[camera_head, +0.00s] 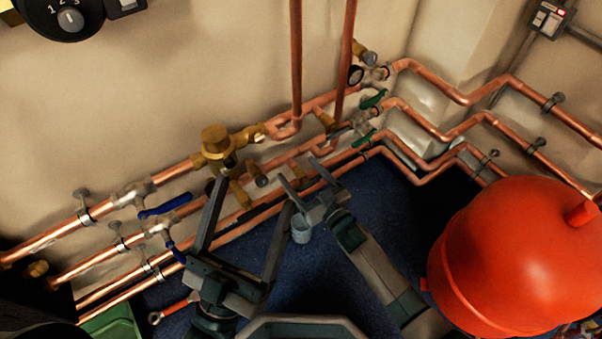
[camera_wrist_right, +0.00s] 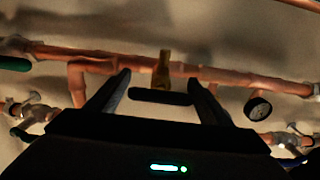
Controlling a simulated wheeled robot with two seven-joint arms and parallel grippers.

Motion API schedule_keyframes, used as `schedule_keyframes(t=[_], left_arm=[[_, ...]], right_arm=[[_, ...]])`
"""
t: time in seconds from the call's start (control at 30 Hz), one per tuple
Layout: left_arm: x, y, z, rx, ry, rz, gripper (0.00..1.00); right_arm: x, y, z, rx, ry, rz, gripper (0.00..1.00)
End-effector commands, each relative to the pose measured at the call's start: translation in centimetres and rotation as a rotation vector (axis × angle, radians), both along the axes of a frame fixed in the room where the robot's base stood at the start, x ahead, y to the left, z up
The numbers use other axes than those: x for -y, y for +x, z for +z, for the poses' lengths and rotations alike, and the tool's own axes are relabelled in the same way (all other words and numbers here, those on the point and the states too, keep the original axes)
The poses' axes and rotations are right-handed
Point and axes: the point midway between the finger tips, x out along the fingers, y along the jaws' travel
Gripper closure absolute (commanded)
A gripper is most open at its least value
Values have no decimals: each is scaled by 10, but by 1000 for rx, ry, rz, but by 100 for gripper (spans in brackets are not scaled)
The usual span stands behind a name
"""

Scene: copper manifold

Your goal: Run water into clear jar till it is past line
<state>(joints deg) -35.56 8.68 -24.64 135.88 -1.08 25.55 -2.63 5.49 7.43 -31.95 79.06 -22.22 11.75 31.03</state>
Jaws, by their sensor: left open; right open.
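The clear jar (camera_head: 301,229) stands on the blue floor in the head view, small and pale, partly hidden by my grippers. Its line and water level are too small to tell. My left gripper (camera_head: 254,192) is open, with its fingers spread toward the pipes to the left of the jar. My right gripper (camera_head: 299,171) is open near the lower pipes, above the jar in the picture. In the right wrist view, a brass fitting (camera_wrist_right: 163,66) with a dark bar (camera_wrist_right: 160,97) below it shows between the open fingers of my right gripper (camera_wrist_right: 160,80). Nothing is held.
Copper pipes (camera_head: 170,173) with brass fittings, blue-handled valves (camera_head: 165,205) and green-handled valves (camera_head: 373,98) run along the wall. A pressure gauge (camera_wrist_right: 258,106) hangs on the pipe. A large red tank (camera_head: 510,260) stands at the right. A green box (camera_head: 112,325) sits at lower left.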

Motion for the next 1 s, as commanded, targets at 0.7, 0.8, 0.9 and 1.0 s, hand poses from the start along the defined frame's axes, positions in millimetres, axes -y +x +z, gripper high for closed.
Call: schedule_keyframes(t=[0.7,0.8,0.9,1.0], left_arm=[[6,0,-12,-80,20,-10,20],[8,0,-21,-117,31,-15,20],[8,0,-23,-123,34,-17,20],[8,0,-23,-120,36,-17,20]], right_arm=[[-1,-1,0,107,-149,-1,68],[-1,-1,0,131,-180,-1,68],[-1,-1,0,135,-185,-1,68],[-1,-1,-1,134,-184,-1,68]])
